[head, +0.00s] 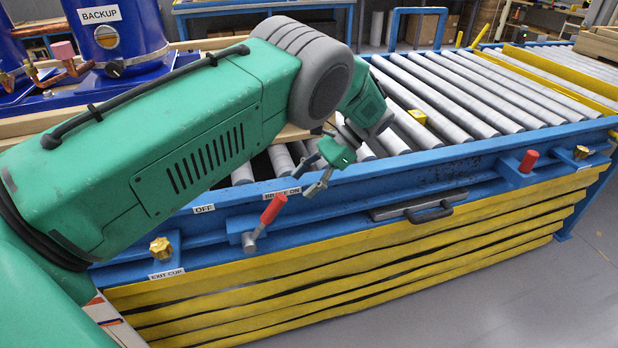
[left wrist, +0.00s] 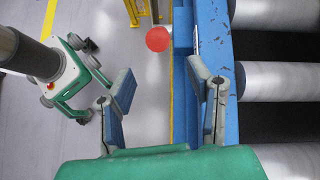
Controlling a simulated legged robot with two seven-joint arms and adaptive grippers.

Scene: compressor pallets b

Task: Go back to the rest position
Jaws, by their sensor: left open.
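My left gripper (head: 311,175) hangs at the near blue rail of the roller conveyor, at the end of my green arm. Its two fingers are apart and nothing is between them. In the left wrist view the open left gripper (left wrist: 161,70) shows at the conveyor's edge. A lever with a red handle (head: 273,208) is just left of and below the fingers in the head view, near the "BRAKE ON" label (head: 282,193). A red round end (left wrist: 157,39) shows beyond the fingertips in the left wrist view, apart from them. My right gripper is in neither view.
The conveyor's blue rail (head: 450,150) and grey rollers (head: 450,90) lie beside the gripper. A red knob (head: 529,161) and yellow knobs stick out from the rail. A blue tank (head: 120,35) labelled "BACKUP" stands behind my arm. Grey floor (head: 540,300) at front right is clear.

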